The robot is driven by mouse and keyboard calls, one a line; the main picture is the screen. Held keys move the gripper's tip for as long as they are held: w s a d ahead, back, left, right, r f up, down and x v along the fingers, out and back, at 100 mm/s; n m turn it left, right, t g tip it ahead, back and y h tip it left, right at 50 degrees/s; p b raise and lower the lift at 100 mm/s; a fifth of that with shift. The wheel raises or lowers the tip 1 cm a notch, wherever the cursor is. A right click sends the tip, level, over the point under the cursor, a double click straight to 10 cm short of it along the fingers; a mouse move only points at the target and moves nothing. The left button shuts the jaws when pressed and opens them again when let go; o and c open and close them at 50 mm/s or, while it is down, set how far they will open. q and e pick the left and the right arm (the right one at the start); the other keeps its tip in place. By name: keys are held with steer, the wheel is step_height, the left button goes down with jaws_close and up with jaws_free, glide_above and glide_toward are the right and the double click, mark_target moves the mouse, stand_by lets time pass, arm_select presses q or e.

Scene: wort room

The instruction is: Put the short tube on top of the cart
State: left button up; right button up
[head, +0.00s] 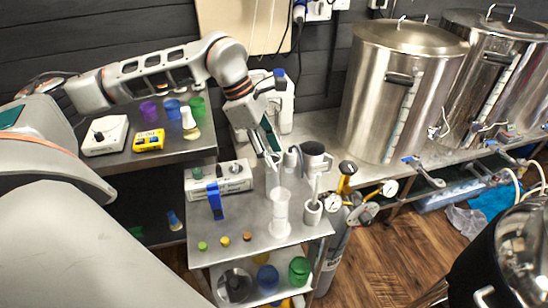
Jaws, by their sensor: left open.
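The cart (228,233) is a grey metal cart with a top and a lower shelf, standing in the middle of the head view. A whitish, translucent upright tube (280,215) stands on its top, near the right side. A fainter clear vessel shows just behind it, below my left gripper. I cannot tell which of these is the short tube. My left gripper (271,158) is open and points down over the back of the cart top, above the whitish tube. The space between its fingers is too small to see clearly. My right gripper is not in view.
Large steel kettles (398,90) stand to the right. The cart's front middle is fairly clear.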

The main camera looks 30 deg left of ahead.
arm_select(q)
steer(key=v, duration=1)
